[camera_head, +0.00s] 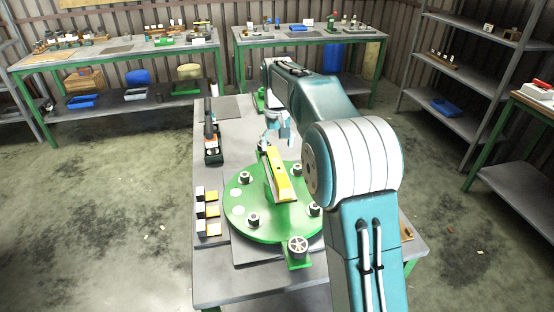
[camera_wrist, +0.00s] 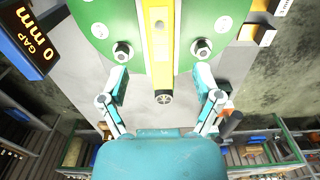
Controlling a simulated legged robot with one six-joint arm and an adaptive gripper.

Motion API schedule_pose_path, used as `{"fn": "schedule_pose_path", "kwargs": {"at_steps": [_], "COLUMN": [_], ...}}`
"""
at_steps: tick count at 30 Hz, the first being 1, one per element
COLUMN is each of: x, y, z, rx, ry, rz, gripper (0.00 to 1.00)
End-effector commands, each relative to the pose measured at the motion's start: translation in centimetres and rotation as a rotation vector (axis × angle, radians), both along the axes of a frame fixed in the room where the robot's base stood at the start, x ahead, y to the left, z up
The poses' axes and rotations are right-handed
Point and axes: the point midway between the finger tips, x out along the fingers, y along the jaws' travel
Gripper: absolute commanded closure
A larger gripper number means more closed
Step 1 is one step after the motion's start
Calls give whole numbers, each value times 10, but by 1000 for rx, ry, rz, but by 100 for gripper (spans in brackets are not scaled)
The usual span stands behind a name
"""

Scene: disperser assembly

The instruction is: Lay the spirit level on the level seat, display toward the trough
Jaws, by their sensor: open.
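The yellow spirit level (camera_head: 280,176) lies over the green round plate (camera_head: 243,215), its long side running away from me. It also shows in the wrist view (camera_wrist: 158,50), with a round dark fitting (camera_wrist: 163,97) at its near end. My gripper (camera_wrist: 162,80) is open. Its two fingers stand apart on either side of the level's end, with visible gaps and no contact. In the head view my gripper (camera_head: 277,135) is at the far end of the level, partly hidden by my arm. The seat under the level is hidden, and I cannot make out the trough or the display.
Hex nuts on studs (camera_head: 245,177) stand around the plate, two of them close to my fingers. A handwheel (camera_head: 298,245) is at the front. Yellow-and-white blocks (camera_head: 207,212) sit at the left.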

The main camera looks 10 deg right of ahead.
Motion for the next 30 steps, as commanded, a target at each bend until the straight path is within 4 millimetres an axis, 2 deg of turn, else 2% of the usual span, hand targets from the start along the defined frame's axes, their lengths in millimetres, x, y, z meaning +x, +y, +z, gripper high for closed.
{"fn": "schedule_pose_path", "kwargs": {"at_steps": [3, 6, 14, 17, 24, 30], "x": [0, 1, -1, -11, -66, -120], "y": [0, 0, 0, 0, 0, 0], "z": [22, 34, 44, 52, 86, 101], "rx": [0, 0, 0, 0, 0, 1], "ry": [-2, -1, -1, -18, -102, -176], "rz": [0, 0, 0, 0, 0, 0], "gripper": [18, 18, 18, 18, 18, 18]}}
